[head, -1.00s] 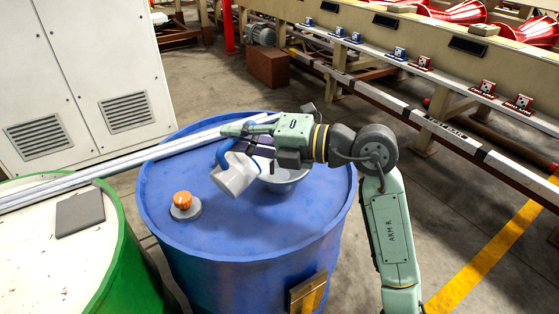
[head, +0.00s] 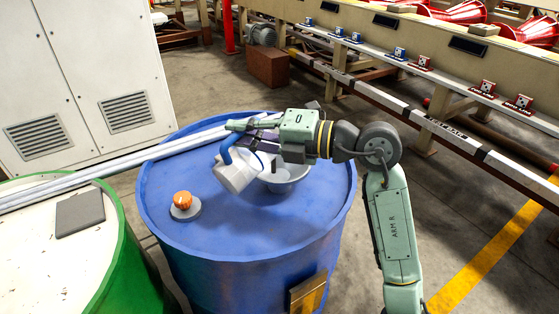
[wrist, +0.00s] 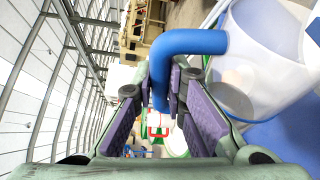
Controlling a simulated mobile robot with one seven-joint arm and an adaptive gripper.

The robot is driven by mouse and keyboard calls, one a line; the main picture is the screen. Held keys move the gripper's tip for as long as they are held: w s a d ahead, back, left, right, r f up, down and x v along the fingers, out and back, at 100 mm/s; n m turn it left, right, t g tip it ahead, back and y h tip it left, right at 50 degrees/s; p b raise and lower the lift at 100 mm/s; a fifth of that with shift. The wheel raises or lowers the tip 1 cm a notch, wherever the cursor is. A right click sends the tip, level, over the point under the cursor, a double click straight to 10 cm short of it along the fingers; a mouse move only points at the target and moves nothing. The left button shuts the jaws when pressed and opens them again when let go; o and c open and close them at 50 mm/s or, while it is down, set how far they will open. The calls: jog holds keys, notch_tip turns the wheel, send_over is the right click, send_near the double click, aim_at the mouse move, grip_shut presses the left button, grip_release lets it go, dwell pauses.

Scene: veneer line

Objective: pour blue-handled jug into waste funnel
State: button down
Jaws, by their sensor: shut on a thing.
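The blue-handled jug (head: 236,175) has a pale translucent body and hangs tilted above the blue drum's top, at the left edge of the funnel. My gripper (head: 243,136) is shut on its blue handle. In the wrist view the jug's body (wrist: 268,62) is at the upper right, and the handle passes between the purple pads of my gripper (wrist: 165,88). The waste funnel (head: 287,178) is a grey bowl on the drum, partly hidden behind the jug and gripper. I cannot see any liquid stream.
The blue drum (head: 225,232) also bears an orange-knobbed cap (head: 183,203). Pale long bars (head: 120,164) cross behind, over the green drum (head: 110,270) that carries a grey plate (head: 80,213). A white cabinet (head: 85,80) stands behind left. Open floor lies to the right.

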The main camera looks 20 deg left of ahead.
jog(key=shift+w+d+r+m, duration=0.25)
jog(key=shift+w+r+m, duration=0.05)
jog(key=shift+w, duration=0.35)
dwell(0.4)
jog(key=shift+w+d+r+m+y, duration=0.2)
jog(key=shift+w+r+m+y, duration=0.05)
jog(key=shift+w+m, duration=0.3)
jog(key=shift+w+d+r+m+y, duration=0.2)
jog(key=shift+w+r+m+y, duration=0.1)
jog(key=shift+w+m, duration=0.2)
jog(key=shift+w+d+r+m+y, duration=0.25)
jog(key=shift+w+m, duration=0.2)
jog(key=shift+w, duration=0.15)
dwell(1.6)
